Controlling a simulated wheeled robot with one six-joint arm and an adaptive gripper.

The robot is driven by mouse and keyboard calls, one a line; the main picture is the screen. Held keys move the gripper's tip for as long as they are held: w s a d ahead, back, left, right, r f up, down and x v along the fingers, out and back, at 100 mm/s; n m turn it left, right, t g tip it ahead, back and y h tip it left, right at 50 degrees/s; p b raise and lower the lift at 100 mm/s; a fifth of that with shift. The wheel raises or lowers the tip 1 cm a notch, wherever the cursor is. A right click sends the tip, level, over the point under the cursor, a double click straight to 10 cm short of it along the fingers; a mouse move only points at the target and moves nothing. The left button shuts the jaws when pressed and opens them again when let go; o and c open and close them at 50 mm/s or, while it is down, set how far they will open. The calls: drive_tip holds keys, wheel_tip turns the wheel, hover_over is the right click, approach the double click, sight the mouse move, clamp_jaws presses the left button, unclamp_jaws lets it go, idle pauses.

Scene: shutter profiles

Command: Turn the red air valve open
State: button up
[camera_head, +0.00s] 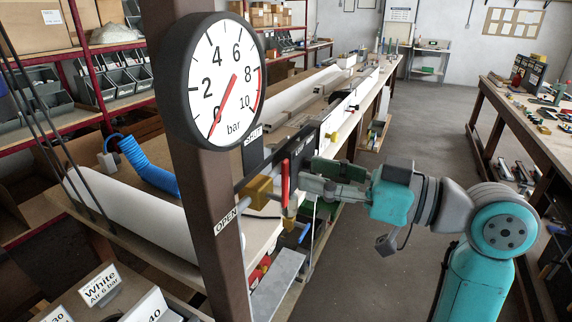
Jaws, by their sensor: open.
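The red air valve handle (285,182) stands nearly upright on the right of a brass valve body (258,190), on a pipe by the brown post. A SHUT label (253,136) is above and left of it, and an OPEN label (226,222) is below and left. My gripper (304,178) is open and reaches in from the right, its fingers close beside the handle. I cannot tell whether they touch it. A round pressure gauge (210,80) on the post has its red needle pointing near 0 bar.
The brown post (190,190) stands just left of the valve. A long workbench with white profiles (345,105) runs behind my gripper. A blue coiled hose (148,168) lies at left. Open floor (425,125) lies between it and the right bench (500,105).

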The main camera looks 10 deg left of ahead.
sight(287, 167)
drive_tip(key=shift+x, duration=2.95)
clamp_jaws()
